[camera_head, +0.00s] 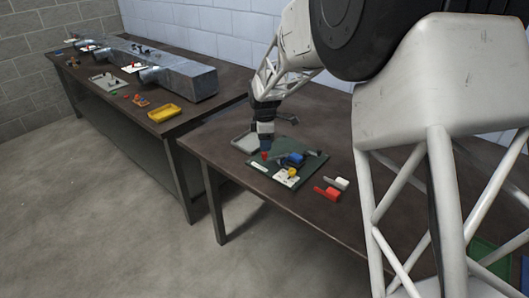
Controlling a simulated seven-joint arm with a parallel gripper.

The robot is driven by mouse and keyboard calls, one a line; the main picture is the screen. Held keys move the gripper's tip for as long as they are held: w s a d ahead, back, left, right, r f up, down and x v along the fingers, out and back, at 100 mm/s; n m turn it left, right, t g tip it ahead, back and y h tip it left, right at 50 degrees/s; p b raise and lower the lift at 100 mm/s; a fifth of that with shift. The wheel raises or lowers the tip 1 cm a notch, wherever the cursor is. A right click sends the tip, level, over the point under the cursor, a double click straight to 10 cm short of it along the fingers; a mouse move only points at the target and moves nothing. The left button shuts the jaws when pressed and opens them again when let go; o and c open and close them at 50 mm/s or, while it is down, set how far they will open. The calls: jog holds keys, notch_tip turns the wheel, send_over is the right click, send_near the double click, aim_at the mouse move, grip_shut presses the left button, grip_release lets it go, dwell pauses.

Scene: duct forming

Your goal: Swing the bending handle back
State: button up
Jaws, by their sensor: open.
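A dark green board (312,166) lies on the near table. It carries a small fixture with blue parts (292,159), a yellow round part (292,172) and a white label (286,179). A small red knob (264,155) is at the board's left side. I cannot tell for sure which part is the bending handle. My gripper (265,146) is open and points down over the left edge of the board, close to the red knob. The picture is too small to show whether it touches anything, and the gripper hides part of the board's back left.
A grey tray (243,144) lies left of the board. A red block (326,193) and a pale block (341,183) lie right of it. The front of the near table (235,172) is clear. Another table holds metal ducting (190,78) and a yellow tray (164,113).

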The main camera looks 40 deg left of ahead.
jog(key=shift+f, duration=2.5)
jog(key=shift+c, duration=0.2)
grip_shut()
